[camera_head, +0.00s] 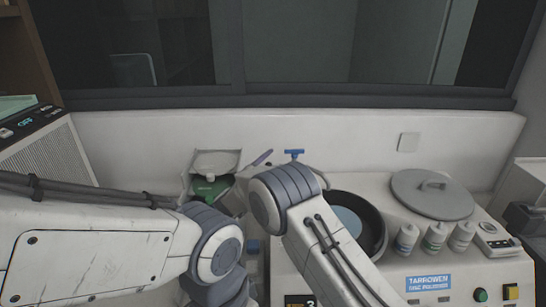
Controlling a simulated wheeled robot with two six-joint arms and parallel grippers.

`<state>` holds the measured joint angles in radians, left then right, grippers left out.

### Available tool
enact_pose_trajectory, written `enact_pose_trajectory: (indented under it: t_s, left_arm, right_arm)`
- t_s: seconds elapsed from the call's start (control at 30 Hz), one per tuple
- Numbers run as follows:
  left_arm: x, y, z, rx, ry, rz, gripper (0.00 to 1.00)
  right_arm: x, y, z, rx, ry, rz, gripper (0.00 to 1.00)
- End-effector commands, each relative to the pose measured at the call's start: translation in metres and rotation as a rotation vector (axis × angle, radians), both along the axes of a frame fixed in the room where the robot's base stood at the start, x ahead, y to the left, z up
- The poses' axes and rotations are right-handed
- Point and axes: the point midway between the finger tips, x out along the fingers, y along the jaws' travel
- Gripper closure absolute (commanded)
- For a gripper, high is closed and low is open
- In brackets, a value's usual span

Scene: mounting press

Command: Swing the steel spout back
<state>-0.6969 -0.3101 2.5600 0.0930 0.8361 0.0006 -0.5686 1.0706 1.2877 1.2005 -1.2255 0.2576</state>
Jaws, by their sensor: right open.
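A blue tap handle (293,155) stands behind the bowl.
A grey round lid (432,194) lies right of the bowl. Several white bottles (434,237) stand in front of it, beside a small device (495,238). A green button (480,295) is at the front right.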

Motion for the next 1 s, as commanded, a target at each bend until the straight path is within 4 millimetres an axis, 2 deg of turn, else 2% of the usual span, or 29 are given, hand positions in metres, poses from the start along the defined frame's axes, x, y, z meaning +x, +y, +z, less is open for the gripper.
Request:
enact_pose_trajectory:
  t_s: [0.37, 0.5, 0.53, 1.0]
  left_arm:
    - [0.0000, 0.0000, 0.0026, 0.000, 0.000, -0.001, 0.50]
    - [0.0000, 0.0000, 0.0026, 0.000, 0.000, -0.001, 0.50]
    - [0.0000, 0.0000, 0.0026, 0.000, 0.000, -0.001, 0.50]
    - [0.0000, 0.0000, 0.0026, 0.000, 0.000, -0.001, 0.50]
  right_arm:
    - [0.0061, -0.0045, -0.0004, -0.001, 0.000, 0.000, 0.41]
    - [0.0060, -0.0045, -0.0004, -0.001, 0.000, 0.000, 0.95]
    - [0.0059, -0.0045, -0.0004, 0.000, 0.001, -0.001, 1.00]
    - [0.0056, -0.0044, -0.0005, 0.000, 0.001, -0.001, 1.00]
